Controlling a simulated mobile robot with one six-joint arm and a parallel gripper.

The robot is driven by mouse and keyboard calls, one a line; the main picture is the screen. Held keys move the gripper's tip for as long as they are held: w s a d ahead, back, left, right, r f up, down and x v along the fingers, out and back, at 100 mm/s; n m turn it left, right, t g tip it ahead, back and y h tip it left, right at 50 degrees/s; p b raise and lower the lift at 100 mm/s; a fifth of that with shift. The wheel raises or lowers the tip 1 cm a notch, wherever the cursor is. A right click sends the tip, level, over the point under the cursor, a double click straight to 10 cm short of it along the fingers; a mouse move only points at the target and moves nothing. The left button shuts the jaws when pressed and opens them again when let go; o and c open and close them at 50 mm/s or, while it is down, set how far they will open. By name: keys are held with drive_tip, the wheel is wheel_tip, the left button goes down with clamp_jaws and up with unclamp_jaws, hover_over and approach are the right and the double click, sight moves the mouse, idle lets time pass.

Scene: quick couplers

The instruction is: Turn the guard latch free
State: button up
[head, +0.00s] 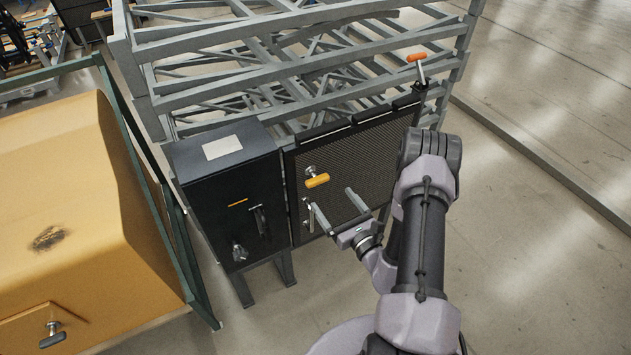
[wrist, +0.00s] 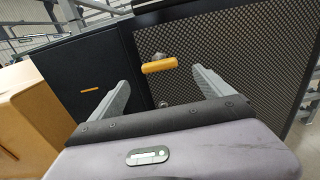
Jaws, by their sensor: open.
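The guard is a dark mesh panel (head: 368,150) in a black frame, and it also fills much of the wrist view (wrist: 235,50). The guard latch, an orange bar handle (head: 317,181) on a silver pivot, sits near the panel's left edge. The bar lies roughly level, and it shows in the wrist view (wrist: 160,65). My gripper (head: 330,198) is open and empty, its fingers pointing at the panel just below and right of the latch. In the wrist view the orange bar appears between and slightly beyond the fingertips (wrist: 160,77). I see no contact.
A silver fitting (head: 308,220) is below the latch. A black cabinet (head: 232,195) adjoins the panel on the left. A grey rack (head: 290,40) is behind, a yellow housing (head: 90,200) far left. Floor is clear on the right.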

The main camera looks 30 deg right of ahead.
sight(319, 183)
drive_tip(key=w, duration=0.5)
drive_tip(key=w+b, duration=0.1)
drive_tip(key=w, duration=0.3)
drive_tip(key=shift+w+a, duration=0.2)
drive_tip(key=shift+w, duration=0.2)
drive_tip(key=c, duration=1.4)
drive_tip(key=shift+o, duration=0.2)
